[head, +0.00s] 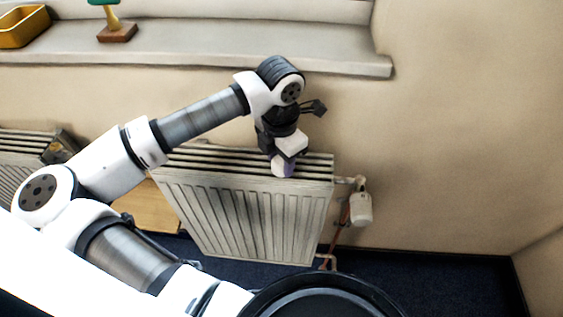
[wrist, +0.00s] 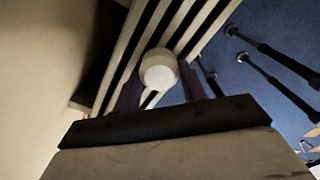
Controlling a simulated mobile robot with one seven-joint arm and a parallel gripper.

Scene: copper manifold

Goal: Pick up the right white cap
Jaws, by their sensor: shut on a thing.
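My gripper (head: 284,166) points down at the top of the white radiator (head: 240,215), near its right part. In the wrist view my gripper (wrist: 159,88) has its two dark purplish fingers on either side of a round white cap (wrist: 159,68) and is shut on it. The cap is in front of the radiator's top slats (wrist: 180,25); I cannot tell whether it touches them. A purple finger shows at the radiator's top edge.
A white valve (head: 361,208) with a copper pipe stands at the radiator's right end. The window sill (head: 230,50) overhangs behind my arm, holding a yellow tray (head: 24,27) and a green-topped object on a wooden base (head: 115,30). A second radiator (head: 22,160) is at left.

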